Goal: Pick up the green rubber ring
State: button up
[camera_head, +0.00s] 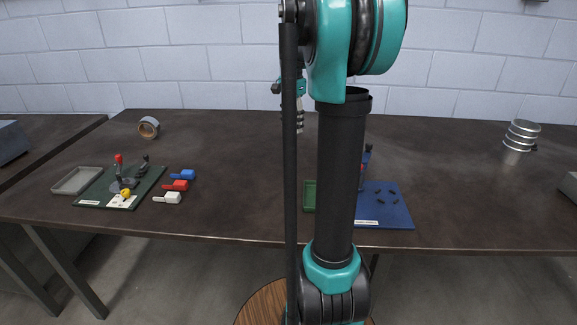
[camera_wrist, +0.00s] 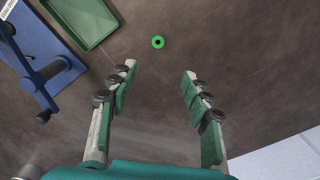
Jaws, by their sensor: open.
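The green rubber ring (camera_wrist: 158,42) lies flat on the brown table, in the wrist view just past my fingertips and between their lines. It is small and bright green with a dark hole. My gripper (camera_wrist: 160,70) is open and empty, its two fingers spread wide and apart from the ring. In the head view my gripper (camera_head: 299,118) is small and mostly hidden behind my arm. I cannot make out the ring in the head view.
A green tray (camera_wrist: 108,40) lies near the ring, beside a blue board (camera_wrist: 28,42) with an upright fixture. In the head view a green mat (camera_head: 95,190) with a fixture, coloured blocks (camera_head: 180,185), a tape roll (camera_head: 149,127) and metal rings (camera_head: 521,135) stand apart on the table (camera_head: 240,170).

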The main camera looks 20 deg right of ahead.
send_over(292, 171)
jog(key=w, duration=0.2)
jog(key=f, duration=1.1)
jog(key=shift+s+d+f, duration=0.1)
jog(key=shift+s+d, duration=0.05)
jog(key=shift+s, duration=0.05)
jog(key=shift+s+d+f, duration=0.1)
jog(key=shift+s+f, duration=0.05)
jog(key=shift+f, duration=1.35)
jog(key=shift+s+f, duration=0.1)
jog(key=shift+f, duration=1.4)
jog(key=c, duration=0.8)
